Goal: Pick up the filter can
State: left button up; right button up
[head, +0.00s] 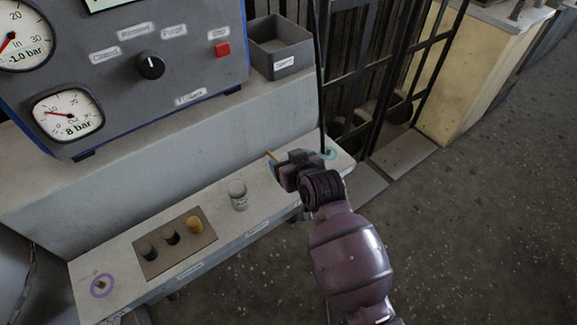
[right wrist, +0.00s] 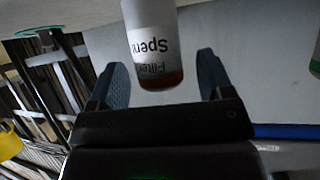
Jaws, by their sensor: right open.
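A white can (right wrist: 152,45) with a brown-orange end, labelled "Filter" and "Spent" upside down, is between the two fingers in the right wrist view. Only an orange bit (head: 271,156) beside the fingertips shows in the head view; my gripper hides the rest. My right gripper (head: 276,166) is open at the bench's right part, its blue fingers (right wrist: 165,80) on either side of the can with gaps visible. A second, pale can (head: 238,195) stands upright to the left; its label is too small to read. My left gripper is not in view.
A gauge panel (head: 190,70) and a grey bin (head: 280,62) stand behind. A teal ring (head: 329,153) is at the right end, near dark railings.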

jog(key=shift+w+a+f, duration=0.15)
jog(key=shift+w+f, duration=0.05)
jog(key=shift+w, duration=0.1)
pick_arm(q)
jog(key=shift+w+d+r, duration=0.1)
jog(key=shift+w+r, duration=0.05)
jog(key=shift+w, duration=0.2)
pick_arm(e)
jog(key=shift+r, duration=0.1)
jog(key=shift+c, duration=0.4)
jog(key=c, duration=1)
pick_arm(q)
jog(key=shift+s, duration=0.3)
pick_arm(e)
jog(key=shift+r, duration=0.1)
